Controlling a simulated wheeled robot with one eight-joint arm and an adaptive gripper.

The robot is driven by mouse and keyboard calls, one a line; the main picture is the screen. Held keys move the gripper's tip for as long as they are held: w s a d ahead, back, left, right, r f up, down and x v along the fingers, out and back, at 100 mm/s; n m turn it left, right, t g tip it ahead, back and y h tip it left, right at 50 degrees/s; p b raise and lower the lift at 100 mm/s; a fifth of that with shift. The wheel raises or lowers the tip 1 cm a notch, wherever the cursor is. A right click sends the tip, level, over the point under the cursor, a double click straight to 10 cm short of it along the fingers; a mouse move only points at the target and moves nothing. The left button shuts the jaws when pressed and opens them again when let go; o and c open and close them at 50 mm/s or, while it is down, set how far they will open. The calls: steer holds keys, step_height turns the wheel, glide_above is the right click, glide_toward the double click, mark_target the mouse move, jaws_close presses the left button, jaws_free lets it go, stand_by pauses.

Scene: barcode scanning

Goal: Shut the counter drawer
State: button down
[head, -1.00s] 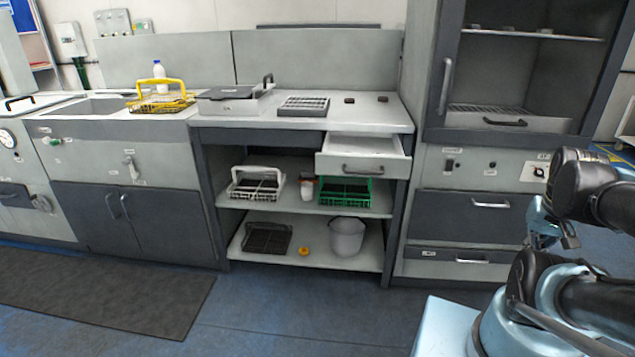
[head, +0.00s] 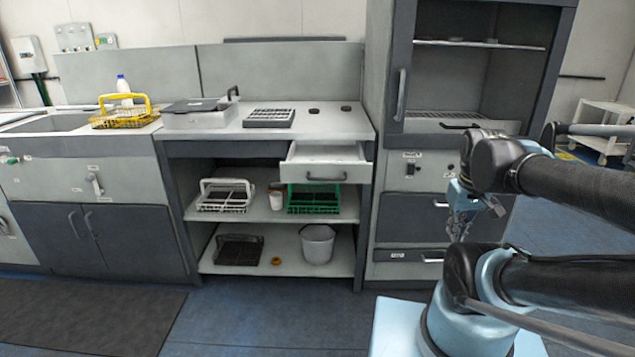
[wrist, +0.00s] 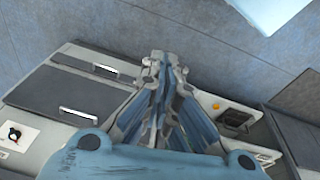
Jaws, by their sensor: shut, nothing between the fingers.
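The counter drawer (head: 326,164) is pulled out below the right part of the counter in the head view. Its inside looks empty, and a dark handle runs across its front. My gripper (head: 458,236) is shut and empty in the head view, pointing down to the right of the drawer, in front of the tall cabinet. In the wrist view my gripper (wrist: 165,58) shows with its fingers together. The drawer cannot be made out in the wrist view.
The counter (head: 345,122) carries a grey lidded box (head: 199,117), a rack (head: 269,117) and a yellow basket (head: 124,118). The shelves below hold a white basket (head: 226,194), a green crate (head: 313,198) and a bucket (head: 317,244).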

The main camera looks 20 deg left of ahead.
mark_target(316, 180)
steer(key=w+a+r+n, duration=0.4)
steer(key=a+r+n, duration=0.1)
steer(key=a+n, duration=0.35)
steer(key=w+a+r+n, duration=0.4)
steer(key=a+n, duration=0.4)
steer(key=n, duration=0.2)
steer(key=s+a+r+n, duration=0.2)
steer(key=a+n, duration=0.6)
steer(key=a, duration=0.3)
steer(key=s+a+r+n, duration=0.2)
steer(key=a+n, duration=0.6)
steer(key=a, duration=0.3)
steer(key=shift+t+y, duration=0.3)
steer(key=shift+w+a+f, duration=0.2)
steer(key=shift+w+f, duration=0.85)
steer(key=shift+f, duration=0.45)
steer(key=shift+w+a+f, duration=0.25)
steer(key=shift+w+f, duration=0.75)
steer(key=shift+f, duration=0.45)
steer(key=shift+w+a+f, duration=0.2)
steer(key=shift+w+f, duration=0.85)
steer(key=shift+f, duration=0.45)
